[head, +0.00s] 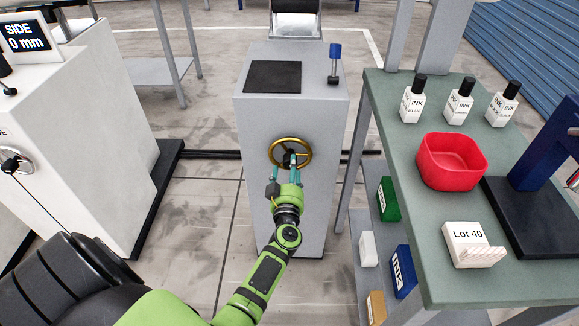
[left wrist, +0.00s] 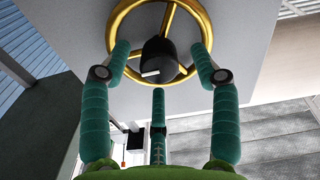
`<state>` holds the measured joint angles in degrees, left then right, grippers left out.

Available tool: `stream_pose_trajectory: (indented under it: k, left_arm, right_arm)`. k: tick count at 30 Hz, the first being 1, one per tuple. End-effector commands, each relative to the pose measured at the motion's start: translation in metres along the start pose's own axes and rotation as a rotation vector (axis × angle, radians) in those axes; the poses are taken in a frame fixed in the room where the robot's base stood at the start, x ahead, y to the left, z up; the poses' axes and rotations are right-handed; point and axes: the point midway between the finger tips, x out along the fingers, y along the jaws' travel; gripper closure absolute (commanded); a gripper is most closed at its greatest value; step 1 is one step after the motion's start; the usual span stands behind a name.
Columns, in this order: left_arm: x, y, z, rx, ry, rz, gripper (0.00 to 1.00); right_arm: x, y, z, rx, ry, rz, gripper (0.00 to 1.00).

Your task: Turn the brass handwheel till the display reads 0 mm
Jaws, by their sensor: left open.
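The brass handwheel (head: 290,140) is on the front face of a grey pedestal (head: 262,118) in the head view. In the left wrist view its brass rim (left wrist: 114,35) and dark hub (left wrist: 160,55) fill the upper middle. My left gripper (head: 289,167) is open in front of the wheel. In the left wrist view its teal fingertips (left wrist: 159,50) are spread on either side of the hub, over the lower wheel; I cannot tell whether they touch it. A display (head: 24,37) at the upper left reads "SIDE 0 mm". My right gripper is not in view.
A white cabinet (head: 85,130) stands to the left. A blue-topped lever (head: 335,55) stands on the pedestal.

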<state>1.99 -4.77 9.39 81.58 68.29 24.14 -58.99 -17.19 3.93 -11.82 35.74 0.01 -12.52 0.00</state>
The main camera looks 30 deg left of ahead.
Motion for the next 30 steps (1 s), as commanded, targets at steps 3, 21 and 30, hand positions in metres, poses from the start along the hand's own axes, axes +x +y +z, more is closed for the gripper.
stream_pose_trajectory:
  k: [3,21,30]
  left_arm:
    - [0.017,0.0,0.001,0.002,0.0,0.002,0.38]
    - [0.029,0.0,0.001,0.001,-0.003,0.002,0.93]
    - [0.029,0.0,0.003,-0.012,-0.006,0.001,0.93]
  right_arm:
    - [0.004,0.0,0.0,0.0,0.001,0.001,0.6]
    - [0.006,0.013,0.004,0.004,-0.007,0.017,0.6]
    - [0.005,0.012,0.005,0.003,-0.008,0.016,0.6]
